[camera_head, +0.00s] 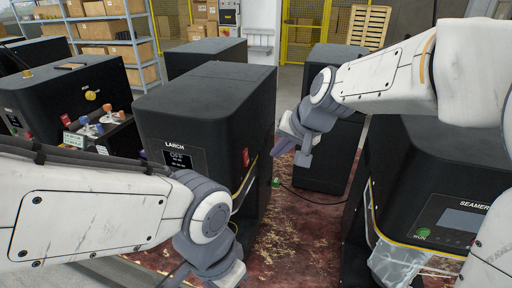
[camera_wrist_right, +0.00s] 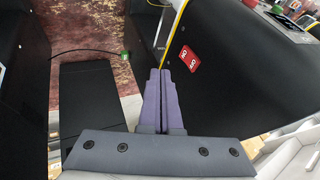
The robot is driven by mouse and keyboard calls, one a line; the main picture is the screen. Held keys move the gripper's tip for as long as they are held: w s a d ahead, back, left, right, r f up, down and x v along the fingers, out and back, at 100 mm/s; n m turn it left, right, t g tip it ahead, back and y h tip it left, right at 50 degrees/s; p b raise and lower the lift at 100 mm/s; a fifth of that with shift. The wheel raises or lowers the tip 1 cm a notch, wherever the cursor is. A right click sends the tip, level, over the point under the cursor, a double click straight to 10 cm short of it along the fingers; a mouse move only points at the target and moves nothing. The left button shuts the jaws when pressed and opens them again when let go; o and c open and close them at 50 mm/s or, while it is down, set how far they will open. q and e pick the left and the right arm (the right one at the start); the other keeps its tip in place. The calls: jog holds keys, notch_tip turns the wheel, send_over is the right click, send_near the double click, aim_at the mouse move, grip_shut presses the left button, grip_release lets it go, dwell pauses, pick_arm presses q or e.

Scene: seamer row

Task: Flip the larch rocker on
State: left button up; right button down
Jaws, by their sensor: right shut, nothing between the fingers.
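The black machine labelled LARCH (camera_head: 210,110) stands left of centre in the head view, and its small screen (camera_head: 178,158) appears to read OFF. A red rocker (camera_head: 246,157) is on its right-hand side face. In the right wrist view the red rocker (camera_wrist_right: 190,59) has white lettering and lies just right of my fingertips; I cannot tell its tilt. My right gripper (camera_head: 277,150) is shut and empty, apart from the rocker, to its right in the head view. Its purple fingers (camera_wrist_right: 161,73) are together. My left gripper (camera_head: 232,275) is at the bottom edge, its fingers not clearly shown.
Another black machine, labelled SEAMER (camera_head: 450,185), stands at the right with a green button (camera_head: 423,233). A machine with coloured knobs (camera_head: 60,95) is at the left. Red, littered floor (camera_head: 300,235) lies between the machines. Shelves with boxes (camera_head: 105,30) stand behind.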

aim_at(246, 157)
pick_arm(q)
notch_tip(246, 157, up, 4)
jog(key=p, duration=0.3)
jog(key=shift+f, duration=0.15)
pick_arm(e)
jog(key=w+a+f, duration=0.3)
jog(key=a+f, duration=0.2)
jog(key=shift+w+a, duration=0.25)
jog(key=shift+w, duration=0.1)
pick_arm(q)
jog(key=shift+f, duration=0.1)
